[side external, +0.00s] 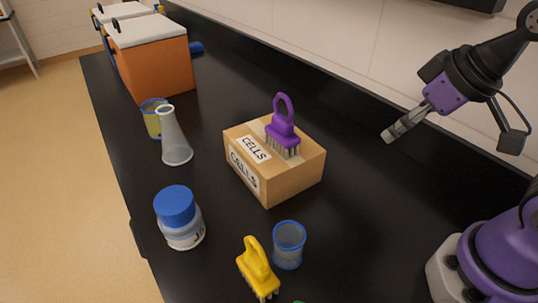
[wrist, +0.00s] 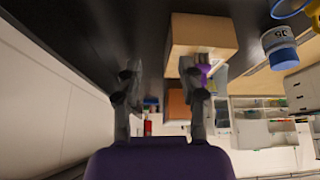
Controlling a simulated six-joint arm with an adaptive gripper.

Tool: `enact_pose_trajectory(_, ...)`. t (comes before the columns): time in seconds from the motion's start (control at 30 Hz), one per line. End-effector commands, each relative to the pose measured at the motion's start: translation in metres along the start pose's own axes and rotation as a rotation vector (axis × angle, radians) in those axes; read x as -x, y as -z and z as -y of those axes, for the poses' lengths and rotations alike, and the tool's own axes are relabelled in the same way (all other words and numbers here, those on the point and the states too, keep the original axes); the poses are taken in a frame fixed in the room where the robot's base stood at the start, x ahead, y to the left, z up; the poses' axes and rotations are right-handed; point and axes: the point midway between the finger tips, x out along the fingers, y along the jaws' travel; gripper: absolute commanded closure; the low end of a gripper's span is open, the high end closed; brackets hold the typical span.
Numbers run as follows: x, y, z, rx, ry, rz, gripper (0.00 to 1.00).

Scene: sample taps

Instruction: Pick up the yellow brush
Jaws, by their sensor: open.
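The yellow brush (side external: 257,267) stands on the black bench at the bottom middle of the side external view, its loop handle up and its bristles down. It is close to the left of a blue-rimmed cup. My gripper (side external: 387,138) is raised above the bench at the right, far from the yellow brush and empty. In the wrist view my gripper (wrist: 158,72) shows two fingers spread apart with nothing between them. I cannot make out the yellow brush for certain in the wrist view.
A cardboard box (side external: 290,188) marked CELLS carries a purple brush (side external: 283,132). A blue-rimmed cup (side external: 289,247), a blue-lidded jar (side external: 181,222), a flask (side external: 173,140), a yellowish beaker (side external: 152,118) and an orange cooler (side external: 155,70) stand around. Clear bench (side external: 375,210) lies right of the box.

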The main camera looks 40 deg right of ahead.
Motion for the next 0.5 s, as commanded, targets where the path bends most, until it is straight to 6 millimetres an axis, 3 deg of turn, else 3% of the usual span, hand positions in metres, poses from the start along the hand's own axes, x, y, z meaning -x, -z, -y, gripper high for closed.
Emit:
enact_pose_trajectory(0.07, -0.002, 0.005, 0.012, 0.173, 0.029, -0.011, 0.55)
enact_pose_trajectory(0.17, -0.006, 0.013, 0.039, 0.564, 0.086, -0.047, 0.55)
enact_pose_trajectory(0.4, -0.009, 0.019, 0.131, 1.747, 0.207, -0.289, 0.55)
enact_pose_trajectory(0.5, -0.005, 0.012, 0.166, 2.155, 0.218, -0.428, 0.55)
